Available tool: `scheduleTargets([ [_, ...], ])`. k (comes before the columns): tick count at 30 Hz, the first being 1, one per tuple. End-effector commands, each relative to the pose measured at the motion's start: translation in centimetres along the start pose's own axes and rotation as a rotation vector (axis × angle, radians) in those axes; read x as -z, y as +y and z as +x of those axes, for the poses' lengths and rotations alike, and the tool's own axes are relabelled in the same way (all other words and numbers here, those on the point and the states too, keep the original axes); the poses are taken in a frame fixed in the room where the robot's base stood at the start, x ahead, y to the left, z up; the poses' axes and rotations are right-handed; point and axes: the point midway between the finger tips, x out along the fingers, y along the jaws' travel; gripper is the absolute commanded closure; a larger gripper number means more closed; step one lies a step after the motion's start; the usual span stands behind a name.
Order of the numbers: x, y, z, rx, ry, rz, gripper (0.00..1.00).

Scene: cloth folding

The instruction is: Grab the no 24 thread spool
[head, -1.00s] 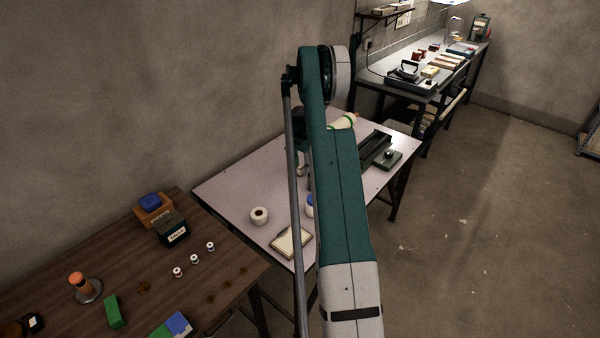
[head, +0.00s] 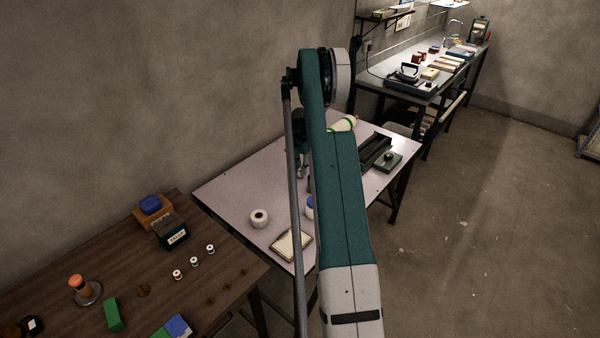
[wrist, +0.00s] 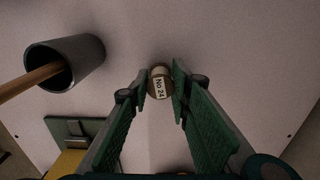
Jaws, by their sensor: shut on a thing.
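The No 24 thread spool (wrist: 160,83) shows in the wrist view, a small tan-brown spool with a pale label reading "No 24". My gripper (wrist: 160,88) has one green finger on each side of it and is shut on it near the fingertips. The pale table top lies behind the spool; I cannot tell whether the spool touches it. In the head view, my gripper (head: 302,170) is mostly hidden behind my arm, over the pale table (head: 235,185). The spool cannot be made out there.
In the wrist view, a dark cup (wrist: 78,62) holding a wooden stick stands left of the spool. In the head view, a white roll (head: 259,218) and a framed pad (head: 291,245) lie on the pale table's near part. Several small spools stand on the brown table (head: 225,265).

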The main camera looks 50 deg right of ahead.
Motion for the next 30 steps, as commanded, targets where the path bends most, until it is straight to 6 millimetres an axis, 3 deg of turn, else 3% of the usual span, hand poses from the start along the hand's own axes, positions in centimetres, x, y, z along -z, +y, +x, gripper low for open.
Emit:
scheduleTargets([
  [8,0.0,0.0,-2.5,0.0,0.0,0.0,0.89],
  [21,0.0,0.0,-8.6,0.0,0.0,0.0,0.89],
  [30,0.0,0.0,-9.8,0.0,0.0,0.0,0.89],
])
